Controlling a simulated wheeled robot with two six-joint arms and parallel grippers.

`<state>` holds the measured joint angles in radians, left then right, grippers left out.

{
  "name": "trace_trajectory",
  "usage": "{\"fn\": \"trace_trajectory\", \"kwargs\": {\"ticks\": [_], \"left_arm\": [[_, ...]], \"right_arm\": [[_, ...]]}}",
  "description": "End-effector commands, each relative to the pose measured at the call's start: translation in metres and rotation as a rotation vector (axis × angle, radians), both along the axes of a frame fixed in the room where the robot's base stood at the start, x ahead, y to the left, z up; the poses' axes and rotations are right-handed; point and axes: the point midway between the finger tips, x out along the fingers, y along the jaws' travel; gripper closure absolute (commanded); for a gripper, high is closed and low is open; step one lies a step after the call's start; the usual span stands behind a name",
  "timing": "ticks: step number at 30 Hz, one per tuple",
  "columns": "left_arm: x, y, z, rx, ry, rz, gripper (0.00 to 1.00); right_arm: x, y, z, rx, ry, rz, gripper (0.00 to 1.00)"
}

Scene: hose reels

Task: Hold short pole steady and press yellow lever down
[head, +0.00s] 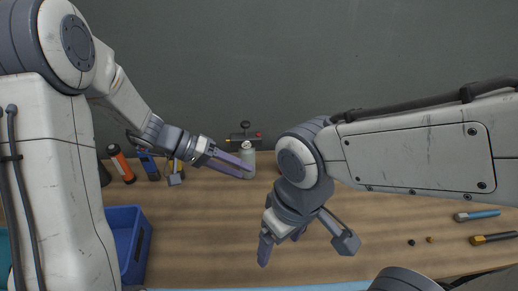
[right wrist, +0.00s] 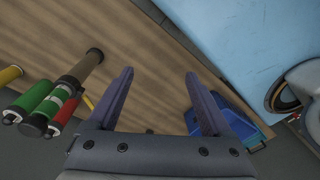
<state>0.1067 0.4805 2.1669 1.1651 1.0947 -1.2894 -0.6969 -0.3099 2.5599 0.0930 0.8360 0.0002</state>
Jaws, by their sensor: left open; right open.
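My left gripper (head: 238,167) is open above the back of the wooden table, its fingers pointing right in front of a grey upright cylinder (head: 249,156). I cannot tell whether they touch it. My right gripper (head: 306,249) is open and empty over the middle of the table; its spread fingers also show in the right wrist view (right wrist: 159,74). In the right wrist view, a brown pole (right wrist: 82,67) stands out from a cluster of green cylinders (right wrist: 42,102) and a red one (right wrist: 65,117). A yellow rod (right wrist: 9,74) shows at the left edge. I cannot make out which part is the lever.
A blue bin (head: 124,212) stands at the left of the table; it also shows in the right wrist view (right wrist: 240,125). An orange-and-black tool (head: 121,163) is at the back left. The front middle is clear.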

Motion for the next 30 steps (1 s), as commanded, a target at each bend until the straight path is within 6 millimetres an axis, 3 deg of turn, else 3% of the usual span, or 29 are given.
{"fn": "trace_trajectory", "kwargs": {"ticks": [4,7,11,15,18,24,30], "left_arm": [[0.001,0.001,0.0,-0.002,-0.004,0.002,0.5],[0.0,0.001,0.0,-0.002,-0.003,0.002,0.5],[0.0,0.002,-0.001,-0.001,-0.002,0.003,0.5],[0.0,0.002,-0.001,-0.001,-0.002,0.003,0.5],[0.0,0.002,0.0,-0.001,-0.002,0.002,0.5],[0.0,0.002,0.0,-0.001,-0.002,0.002,0.5],[0.0,0.002,-0.001,-0.001,-0.002,0.002,0.5]], "right_arm": [[0.009,0.0,0.002,-0.003,-0.002,-0.012,0.16],[0.035,-0.002,0.01,-0.012,-0.002,-0.045,0.16],[0.088,-0.014,0.024,-0.034,-0.002,-0.106,0.16],[0.147,-0.043,0.036,-0.059,0.002,-0.171,0.16],[0.178,-0.066,0.041,-0.072,0.005,-0.207,0.16],[0.207,-0.096,0.045,-0.089,0.012,-0.244,0.16],[0.21,-0.1,0.028,-0.091,0.016,-0.245,0.16]]}}
